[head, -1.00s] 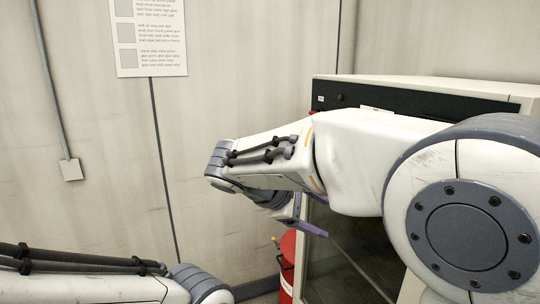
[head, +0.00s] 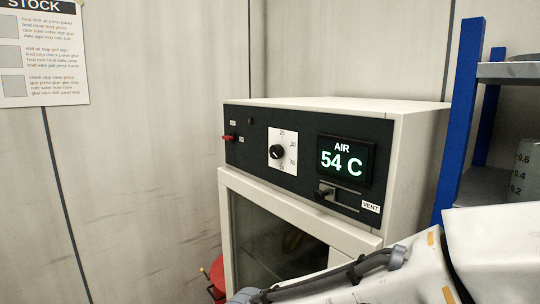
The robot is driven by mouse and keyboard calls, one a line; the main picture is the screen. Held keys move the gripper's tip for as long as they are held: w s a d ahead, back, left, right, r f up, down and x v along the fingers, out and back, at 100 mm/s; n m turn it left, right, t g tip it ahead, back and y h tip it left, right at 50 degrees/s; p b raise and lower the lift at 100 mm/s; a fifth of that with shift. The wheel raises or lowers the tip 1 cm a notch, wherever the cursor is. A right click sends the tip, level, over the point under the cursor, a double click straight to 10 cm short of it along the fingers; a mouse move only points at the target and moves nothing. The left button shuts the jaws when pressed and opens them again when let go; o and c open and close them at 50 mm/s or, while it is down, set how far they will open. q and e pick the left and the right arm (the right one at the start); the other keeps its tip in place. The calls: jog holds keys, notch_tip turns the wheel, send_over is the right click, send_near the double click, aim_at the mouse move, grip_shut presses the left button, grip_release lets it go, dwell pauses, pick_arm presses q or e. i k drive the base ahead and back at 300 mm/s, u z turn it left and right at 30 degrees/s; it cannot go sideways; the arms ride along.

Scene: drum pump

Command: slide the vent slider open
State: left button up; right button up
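The vent slider (head: 322,194) is a dark knob at the left end of a slot on the black front panel of a cream oven-like cabinet (head: 415,150). A white VENT label (head: 371,207) is at the right of the slot. My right arm comes in at the lower right, below the panel and apart from the slider. Its gripper is not clearly seen at the bottom edge. My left arm and gripper are out of the picture.
The panel also has a lit display (head: 345,160) reading AIR 54 C, a dial (head: 278,152) and a red switch (head: 229,138). Below is a glass door (head: 270,240). A blue-post shelf (head: 462,110) stands close at the right. A red object (head: 217,275) stands at lower left.

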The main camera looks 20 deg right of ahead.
aim_at(328, 191)
jog(key=z, duration=0.55)
jog(key=k, duration=1.3)
jog(key=z, duration=0.35)
jog(key=i, duration=0.2)
jog(key=u, duration=0.95)
jog(key=i, duration=1.6)
jog(key=z, duration=0.65)
